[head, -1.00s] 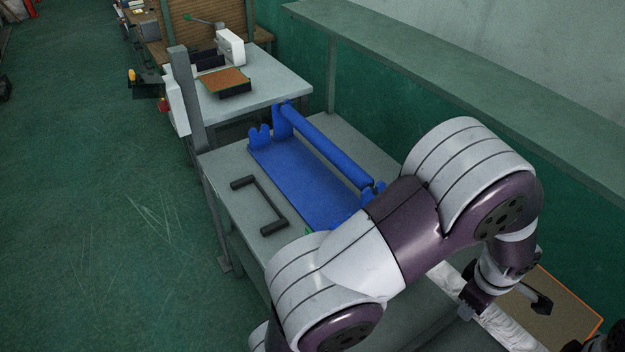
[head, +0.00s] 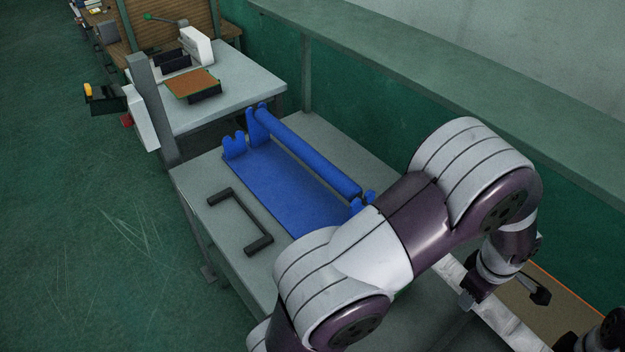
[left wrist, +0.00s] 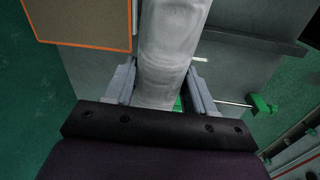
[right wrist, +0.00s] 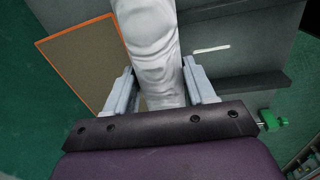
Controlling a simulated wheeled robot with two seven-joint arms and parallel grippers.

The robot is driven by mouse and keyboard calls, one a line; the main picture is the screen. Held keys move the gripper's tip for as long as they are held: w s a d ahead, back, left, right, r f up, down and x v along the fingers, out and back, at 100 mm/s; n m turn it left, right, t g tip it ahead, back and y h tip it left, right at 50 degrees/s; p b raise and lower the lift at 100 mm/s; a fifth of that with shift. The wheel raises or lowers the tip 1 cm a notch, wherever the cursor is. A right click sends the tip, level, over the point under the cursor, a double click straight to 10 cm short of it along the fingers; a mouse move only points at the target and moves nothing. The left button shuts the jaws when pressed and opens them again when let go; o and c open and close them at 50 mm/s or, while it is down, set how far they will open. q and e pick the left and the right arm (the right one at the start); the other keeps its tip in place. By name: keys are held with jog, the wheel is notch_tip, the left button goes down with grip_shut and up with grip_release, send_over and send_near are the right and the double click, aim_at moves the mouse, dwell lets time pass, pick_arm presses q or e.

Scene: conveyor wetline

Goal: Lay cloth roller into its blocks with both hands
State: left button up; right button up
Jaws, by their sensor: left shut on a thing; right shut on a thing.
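The cloth roller (head: 513,328), a pale, wrinkled roll, shows at the lower right of the head view, partly behind my left arm. My left gripper (head: 468,299) is shut around it; the left wrist view shows the roll (left wrist: 172,45) between the fingers. My right gripper (right wrist: 160,85) is also shut around the roll (right wrist: 150,40); in the head view only a dark part of that arm shows at the right edge. The blue stand (head: 270,185) has notched blocks (head: 235,147) at its far end. Its near-end blocks (head: 362,201) are partly hidden by my left arm.
A blue bar (head: 310,155) runs along the stand's back side. A black handle-shaped frame (head: 240,222) lies on the grey table (head: 200,180) before the stand. An orange-edged brown board (head: 555,312) lies beneath the roll. A second table (head: 245,85) stands beyond.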

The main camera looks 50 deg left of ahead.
pick_arm(q)
jog(key=shift+s+d+r+n, duration=0.15)
jog(key=shift+s+n, duration=0.1)
jog(key=shift+s, duration=0.15)
jog(key=shift+s+d+r+n, duration=0.1)
jog(key=shift+s+n, duration=0.15)
jog(key=shift+s, duration=0.15)
pick_arm(e)
jog(key=shift+d+r+n, duration=0.2)
jog(key=shift+d+n, duration=0.05)
jog(key=shift+n, duration=0.25)
pick_arm(q)
jog(key=shift+w+f, duration=0.15)
jog(key=shift+w, duration=0.05)
pick_arm(e)
jog(key=shift+w+f, duration=0.1)
jog(key=shift+w, duration=0.1)
pick_arm(q)
jog(key=shift+d, duration=0.25)
pick_arm(e)
jog(key=shift+d, duration=0.25)
pick_arm(q)
jog(key=shift+a+f, duration=0.1)
pick_arm(e)
jog(key=shift+a, duration=0.1)
